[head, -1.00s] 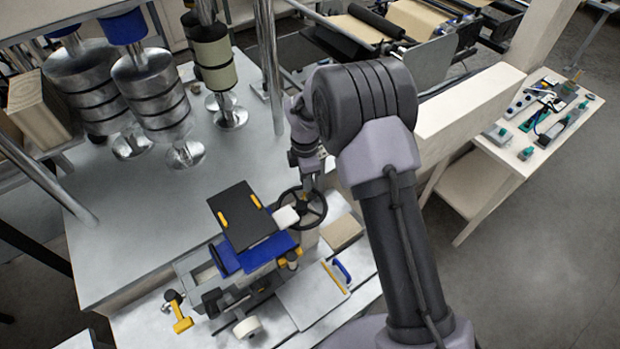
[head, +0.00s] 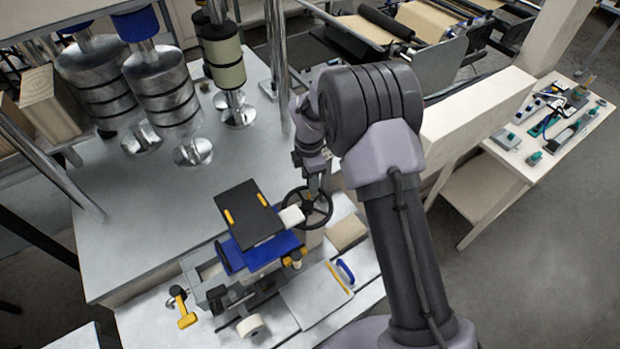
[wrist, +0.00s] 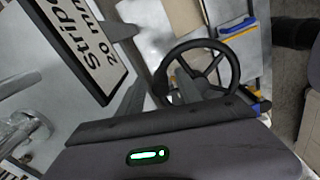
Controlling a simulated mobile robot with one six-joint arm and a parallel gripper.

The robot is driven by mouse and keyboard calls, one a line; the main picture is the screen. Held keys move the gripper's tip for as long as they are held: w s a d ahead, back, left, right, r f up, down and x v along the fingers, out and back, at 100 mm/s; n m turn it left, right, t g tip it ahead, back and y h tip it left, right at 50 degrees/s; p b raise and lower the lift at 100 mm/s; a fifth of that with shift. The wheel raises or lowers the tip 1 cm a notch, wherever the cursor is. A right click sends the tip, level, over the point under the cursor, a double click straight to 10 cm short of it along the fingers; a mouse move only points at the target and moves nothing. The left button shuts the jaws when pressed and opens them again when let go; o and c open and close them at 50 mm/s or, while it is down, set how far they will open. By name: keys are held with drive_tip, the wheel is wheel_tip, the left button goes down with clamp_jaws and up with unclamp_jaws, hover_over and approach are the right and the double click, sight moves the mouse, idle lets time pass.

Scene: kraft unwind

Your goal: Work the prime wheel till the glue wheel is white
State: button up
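The black spoked handwheel, which I take as the prime wheel (head: 322,219), stands beside a black panel at the machine's right end. It also shows in the wrist view (wrist: 232,70). My gripper (head: 313,190) is at the wheel's rim. In the wrist view its two dark fingers (wrist: 158,95) are apart, with the left part of the rim between them; contact cannot be told. A small whitish wheel (head: 250,326) at the machine's front may be the glue wheel; its surface is too small to judge. A sign reading "Stripe 20 mm" (wrist: 85,45) is left of the fingers.
A black panel with yellow clips (head: 250,212) is close left of the wheel. A blue-handled plate (head: 315,293) lies in front. Metal rollers (head: 160,90) hang at the back left. A side table (head: 545,155) with tools stands right. The grey tabletop (head: 150,225) has clear room.

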wheel_tip(320, 180, up, 17)
drive_tip(key=p, duration=0.1)
drive_tip(key=shift+r, duration=0.2)
idle(0.5)
